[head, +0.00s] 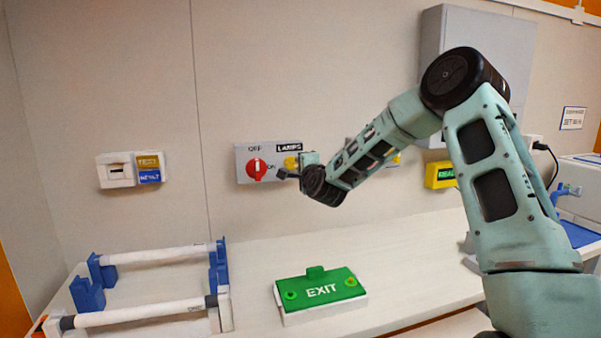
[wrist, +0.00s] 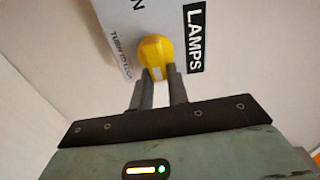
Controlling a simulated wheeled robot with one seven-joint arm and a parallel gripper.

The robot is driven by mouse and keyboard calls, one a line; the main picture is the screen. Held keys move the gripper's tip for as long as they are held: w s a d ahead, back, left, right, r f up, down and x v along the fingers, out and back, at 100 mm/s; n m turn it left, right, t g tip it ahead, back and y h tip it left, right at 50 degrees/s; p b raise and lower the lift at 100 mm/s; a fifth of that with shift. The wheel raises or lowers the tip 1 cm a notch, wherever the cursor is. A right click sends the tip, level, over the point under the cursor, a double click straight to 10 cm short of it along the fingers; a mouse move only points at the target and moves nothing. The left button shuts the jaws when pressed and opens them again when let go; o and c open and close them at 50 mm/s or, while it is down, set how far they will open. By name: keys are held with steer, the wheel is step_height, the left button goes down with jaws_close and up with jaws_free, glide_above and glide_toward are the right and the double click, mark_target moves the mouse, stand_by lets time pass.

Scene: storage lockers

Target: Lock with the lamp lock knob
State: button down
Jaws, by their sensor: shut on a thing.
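The yellow lamp lock knob (wrist: 156,50) is on a white wall panel beside a black LAMPS label (wrist: 194,38). In the head view the knob (head: 291,162) shows on the right part of the grey panel (head: 243,172), under the LAMPS label. My gripper (wrist: 160,75) is at the knob, with its two dark fingers shut on the knob's near part. In the head view my gripper (head: 284,173) reaches the panel from the right, and my wrist hides the panel's right end. A red knob (head: 257,169) with OFF and ON marks sits left of the yellow one.
A green EXIT box (head: 320,290) lies on the white counter below. A rack with white tubes (head: 145,312) stands at the left. A TEST/RESET box (head: 133,169) is on the wall at left. A grey cabinet (head: 515,50) hangs behind my arm.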

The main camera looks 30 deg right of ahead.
steer(key=shift+m, duration=0.4)
steer(key=c, duration=1.4)
jaws_free()
steer(key=shift+o, duration=0.2)
steer(key=shift+f, duration=0.1)
steer(key=b+v, duration=0.3)
steer(key=v, duration=1.4)
steer(key=shift+s, duration=0.25)
